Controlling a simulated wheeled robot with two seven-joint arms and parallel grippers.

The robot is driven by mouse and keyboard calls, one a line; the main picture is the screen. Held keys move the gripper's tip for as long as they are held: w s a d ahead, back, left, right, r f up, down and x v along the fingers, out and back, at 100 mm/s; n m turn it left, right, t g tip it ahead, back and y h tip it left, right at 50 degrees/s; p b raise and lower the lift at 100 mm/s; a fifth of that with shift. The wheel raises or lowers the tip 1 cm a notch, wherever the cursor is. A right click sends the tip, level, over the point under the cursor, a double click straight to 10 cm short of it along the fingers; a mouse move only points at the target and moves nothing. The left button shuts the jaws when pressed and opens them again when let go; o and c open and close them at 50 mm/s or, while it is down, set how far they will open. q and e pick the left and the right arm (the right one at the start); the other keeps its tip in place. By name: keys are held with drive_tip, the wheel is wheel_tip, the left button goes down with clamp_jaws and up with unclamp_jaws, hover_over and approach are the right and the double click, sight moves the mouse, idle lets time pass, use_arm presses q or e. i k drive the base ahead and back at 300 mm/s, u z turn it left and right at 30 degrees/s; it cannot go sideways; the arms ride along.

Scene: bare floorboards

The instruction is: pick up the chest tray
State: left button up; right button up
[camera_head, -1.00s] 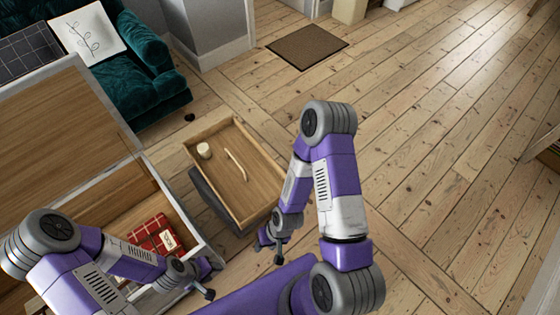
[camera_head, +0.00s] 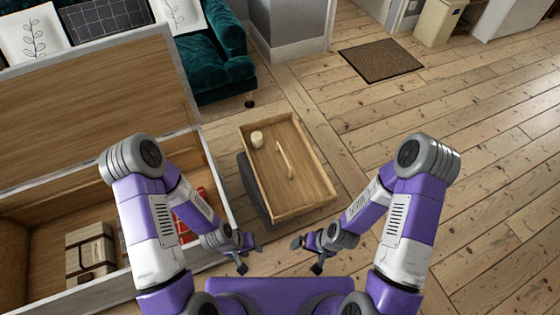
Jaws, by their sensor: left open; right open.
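A wooden tray (camera_head: 308,197) with raised sides rests on a dark block (camera_head: 254,190) on the floor. It holds a small cream cup-like item (camera_head: 257,139) and a thin pale stick-like item (camera_head: 284,160). To the left stands a large open wooden chest (camera_head: 95,298) with its lid raised. My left gripper (camera_head: 243,259) is open and empty, below and left of the tray. My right gripper (camera_head: 309,254) is open and empty, just in front of the tray's near edge. Neither gripper touches the tray.
Inside the chest are a brown package (camera_head: 90,252) and a red item (camera_head: 190,215), partly hidden by my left arm. A teal sofa (camera_head: 213,62) stands behind. A brown doormat (camera_head: 380,61) lies farther back. The floor to the right is clear.

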sight(292, 177)
drive_tip(key=u, duration=3.55)
drive_tip(key=k, duration=0.95)
drive_tip(key=z, duration=1.75)
drive_tip(key=i, duration=0.5)
drive_tip(key=z, duration=0.05)
